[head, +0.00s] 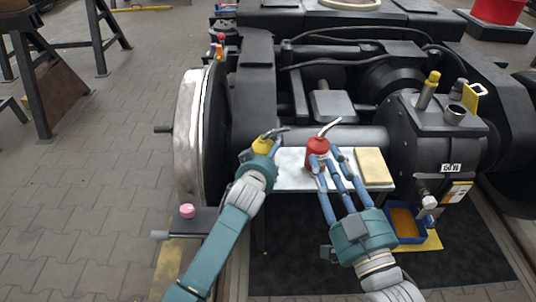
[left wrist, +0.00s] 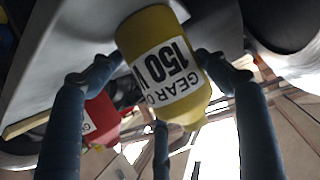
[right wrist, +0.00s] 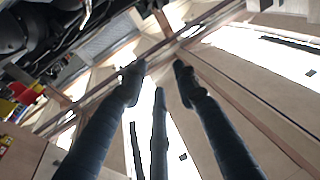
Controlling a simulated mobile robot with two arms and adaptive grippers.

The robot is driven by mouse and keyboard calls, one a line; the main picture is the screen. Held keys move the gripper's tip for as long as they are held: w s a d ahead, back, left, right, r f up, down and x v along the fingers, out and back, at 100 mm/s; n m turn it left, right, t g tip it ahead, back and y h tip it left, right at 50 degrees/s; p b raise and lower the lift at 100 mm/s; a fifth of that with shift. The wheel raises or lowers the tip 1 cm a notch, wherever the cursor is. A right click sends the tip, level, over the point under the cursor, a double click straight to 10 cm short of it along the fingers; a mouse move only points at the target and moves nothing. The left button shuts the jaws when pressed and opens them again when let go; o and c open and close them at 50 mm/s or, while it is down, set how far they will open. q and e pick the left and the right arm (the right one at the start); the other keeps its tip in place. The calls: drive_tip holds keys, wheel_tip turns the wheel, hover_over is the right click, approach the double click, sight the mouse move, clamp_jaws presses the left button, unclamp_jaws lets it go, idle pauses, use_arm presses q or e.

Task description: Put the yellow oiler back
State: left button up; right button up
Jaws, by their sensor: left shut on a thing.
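The yellow oiler (head: 262,147) has a thin grey spout and is in my left gripper (head: 264,158). In the left wrist view, the yellow oiler (left wrist: 165,65) sits between the fingers, with a white label reading "GEAR O… 150 V". A red oiler (head: 318,148) with a bent spout appears at the pale shelf (head: 290,180) in front of the bogie. It also shows in the left wrist view (left wrist: 98,122), behind a finger. My right gripper (head: 333,160) has its fingers apart beside the red oiler. The right wrist view shows nothing between them.
A tan block (head: 373,166) lies on the shelf's right end. The gearbox housing (head: 432,130) at right bears a "150 VG" label (head: 451,168). A blue tray (head: 405,224) stands below it. A wheel (head: 188,140) is at left. Paved floor (head: 90,190) is open farther left.

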use_arm(q)
drive_tip(key=o, duration=1.5)
use_arm(e)
drive_tip(key=shift+r, duration=0.1)
